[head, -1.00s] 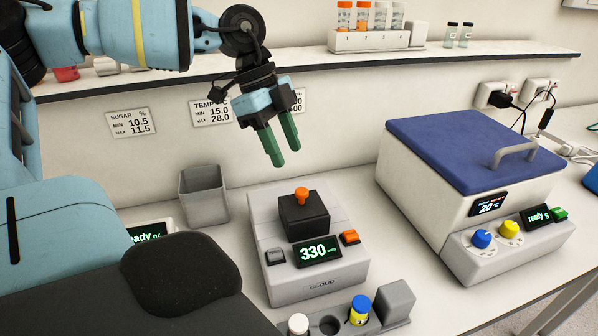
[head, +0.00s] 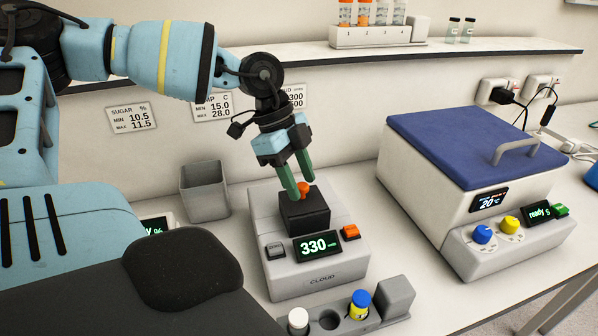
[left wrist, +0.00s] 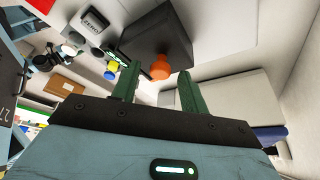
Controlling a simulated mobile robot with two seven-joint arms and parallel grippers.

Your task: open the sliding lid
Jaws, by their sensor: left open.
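The black sliding lid (head: 306,216) sits on top of the grey cloud meter (head: 340,262) and has an orange knob (head: 304,188). My left gripper (head: 295,198) is open with green fingers pointing down at the lid. In the head view its fingertips overlap the knob. In the left wrist view the orange knob (left wrist: 161,68) shows between and just beyond the two fingers of the left gripper (left wrist: 158,82), with the dark lid (left wrist: 150,35) behind it. I cannot tell whether the fingers touch the knob. The right gripper is not in view.
A grey bin (head: 205,190) stands left of the meter. A bath with a blue lid (head: 470,145) stands to the right. In front is a holder with a white-capped vial (head: 298,320) and a blue-capped vial (head: 360,303). A shelf (head: 400,58) runs along the wall above.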

